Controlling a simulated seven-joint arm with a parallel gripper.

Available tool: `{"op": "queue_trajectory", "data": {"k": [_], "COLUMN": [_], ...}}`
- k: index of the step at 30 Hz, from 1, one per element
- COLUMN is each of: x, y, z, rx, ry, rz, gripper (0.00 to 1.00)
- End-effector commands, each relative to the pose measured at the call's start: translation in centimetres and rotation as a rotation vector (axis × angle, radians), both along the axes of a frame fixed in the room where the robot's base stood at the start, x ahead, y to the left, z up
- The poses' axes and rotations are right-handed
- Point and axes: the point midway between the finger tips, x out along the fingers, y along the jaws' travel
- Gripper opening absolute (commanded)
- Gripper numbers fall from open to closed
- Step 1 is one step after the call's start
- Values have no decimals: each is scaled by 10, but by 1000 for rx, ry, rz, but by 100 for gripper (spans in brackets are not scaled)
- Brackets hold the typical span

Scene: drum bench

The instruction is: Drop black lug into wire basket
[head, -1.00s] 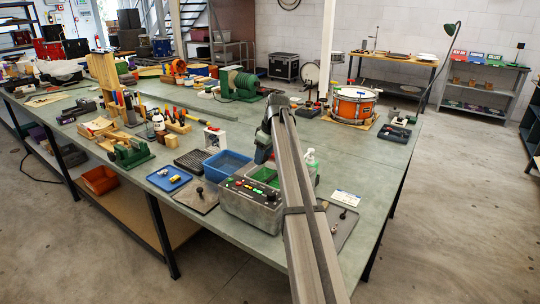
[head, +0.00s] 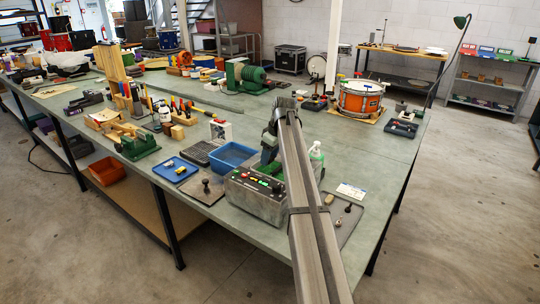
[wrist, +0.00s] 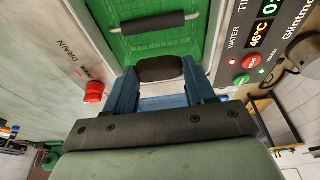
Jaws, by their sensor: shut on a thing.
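In the wrist view, my gripper (wrist: 155,88) has its blue fingers shut on the black lug (wrist: 160,69), a dark rounded piece. Behind the lug is the green wire basket (wrist: 150,45), with a black grip bar (wrist: 153,25) across its far side. The basket lies inside the grey box-shaped bath with the control panel (head: 257,195). In the head view, my arm covers much of the basket and the lug cannot be made out. The gripper is over the bath; its height above the basket is hard to tell.
A red drain knob (wrist: 94,92) and a panel with a display (wrist: 262,30) flank the basket. A blue bin (head: 232,155) stands behind the bath at the left. Mats with small parts lie either side.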

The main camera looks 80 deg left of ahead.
Motion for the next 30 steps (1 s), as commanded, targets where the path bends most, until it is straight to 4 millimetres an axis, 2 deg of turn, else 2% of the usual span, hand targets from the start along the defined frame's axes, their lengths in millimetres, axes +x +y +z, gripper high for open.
{"op": "queue_trajectory", "data": {"k": [2,3,12,23,26,30], "x": [0,0,0,1,3,8], "y": [0,0,0,-1,-3,-7], "z": [0,0,0,6,16,40], "rx": [0,0,0,1,2,2], "ry": [0,0,0,0,-1,-1], "rz": [0,0,0,0,-1,-1], "gripper": [24,55,84,84,84,84]}}
